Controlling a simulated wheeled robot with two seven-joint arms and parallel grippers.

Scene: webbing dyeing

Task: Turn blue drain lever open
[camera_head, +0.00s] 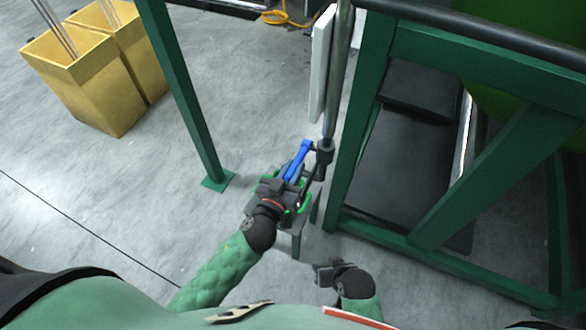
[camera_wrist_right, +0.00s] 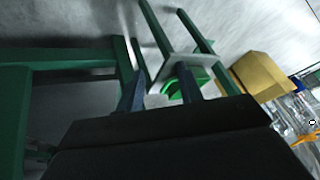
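The blue drain lever (camera_head: 299,160) is in the middle of the head view. It slants from a dark valve fitting (camera_head: 324,152) on a grey vertical pipe down and left toward my left gripper. My left gripper (camera_head: 291,184) is at the lever's lower end and covers part of it. Its fingertips are too small and overlapped to tell whether it grips the lever. My right gripper (camera_head: 322,270) is low in the head view, apart from the lever. In the right wrist view its two fingers (camera_wrist_right: 161,91) are spread and empty.
A green frame (camera_head: 352,140) stands right of the pipe, and a green post (camera_head: 185,90) stands left. Yellow bins (camera_head: 88,85) are at upper left. Floor at left is clear.

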